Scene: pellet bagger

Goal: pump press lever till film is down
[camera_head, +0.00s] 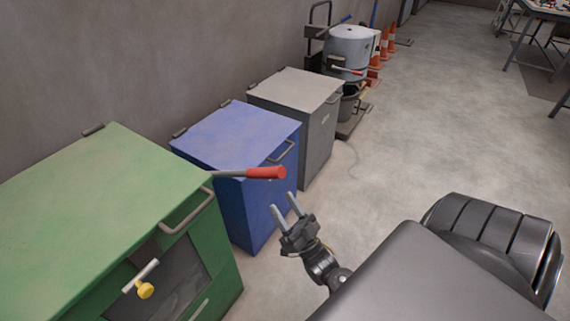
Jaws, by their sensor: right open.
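A lever with a red grip (266,173) and a grey rod sticks out to the right from the green cabinet's side, in front of the blue cabinet. It lies close to level. Where its rod is mounted is hidden. My right gripper (283,201) is open and empty, with its two fingers pointing up toward the red grip from just below it. A small gap shows between the fingertips and the grip. I cannot make out any film. My left gripper is not in view.
The green cabinet (95,195) has a dark window, a bar handle and a yellow knob (145,290). The blue cabinet (235,130) and grey cabinet (298,84) stand behind along the wall. Farther off are a grey drum (350,47) and orange cones (375,65).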

